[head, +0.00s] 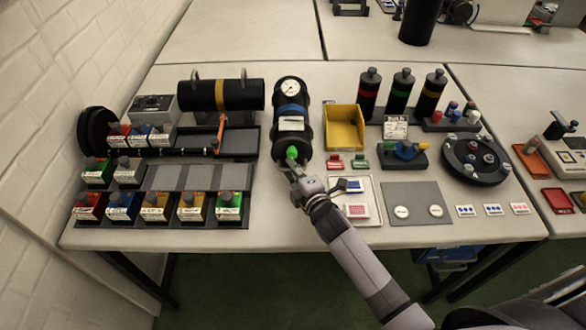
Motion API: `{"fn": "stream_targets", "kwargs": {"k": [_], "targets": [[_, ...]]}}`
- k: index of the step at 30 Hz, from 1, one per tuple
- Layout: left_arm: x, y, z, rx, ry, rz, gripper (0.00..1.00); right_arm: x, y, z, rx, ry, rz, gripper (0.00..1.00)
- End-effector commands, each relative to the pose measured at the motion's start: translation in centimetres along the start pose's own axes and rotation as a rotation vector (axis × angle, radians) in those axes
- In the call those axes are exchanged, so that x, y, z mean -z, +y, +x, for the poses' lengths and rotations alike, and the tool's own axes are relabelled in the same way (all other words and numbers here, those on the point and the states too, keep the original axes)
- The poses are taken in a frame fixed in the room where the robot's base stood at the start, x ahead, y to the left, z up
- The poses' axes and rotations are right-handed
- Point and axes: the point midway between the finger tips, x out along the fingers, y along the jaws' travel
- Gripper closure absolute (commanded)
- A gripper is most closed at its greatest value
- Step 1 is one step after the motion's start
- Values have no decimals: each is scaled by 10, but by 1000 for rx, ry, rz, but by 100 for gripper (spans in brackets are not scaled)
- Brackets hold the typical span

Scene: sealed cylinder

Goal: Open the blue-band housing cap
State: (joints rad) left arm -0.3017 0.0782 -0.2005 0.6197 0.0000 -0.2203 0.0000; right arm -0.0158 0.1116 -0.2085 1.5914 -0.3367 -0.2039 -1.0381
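The blue-band housing (290,106) is a black cylinder lying on the table in the head view, with blue bands and a white label. A round gauge (290,88) is at its far end. A small green piece (292,153) shows at its near end, where I take the cap to be. My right gripper (292,166) is right at this near end, with its fingers by the green piece. I cannot tell whether the fingers grip it or only touch it. The end face is partly hidden by the gripper. My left gripper is not in view.
A yellow bin (345,128) stands right of the housing, and a white tray (369,211) lies near my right wrist. Racks with several labelled coloured blocks (155,207) fill the left side. A round black carousel (475,160) and colour-banded bottles (402,92) stand at right.

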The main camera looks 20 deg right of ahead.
Motion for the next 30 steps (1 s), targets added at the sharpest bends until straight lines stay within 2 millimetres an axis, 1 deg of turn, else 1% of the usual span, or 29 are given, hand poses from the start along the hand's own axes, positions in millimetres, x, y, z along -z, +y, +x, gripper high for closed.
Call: {"fn": "stream_targets", "kwargs": {"k": [2, 9, 11, 30], "targets": [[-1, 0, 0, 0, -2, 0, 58, 0, 0, 0, 0, 0, 0, 82], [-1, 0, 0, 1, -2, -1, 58, 0, 0, 0, 0, 0, 0, 97], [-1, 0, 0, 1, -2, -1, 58, 0, 0, 0, 0, 0, 0, 100], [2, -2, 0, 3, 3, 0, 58, 0, 0, -1, 1, 0, 1, 100]]}}
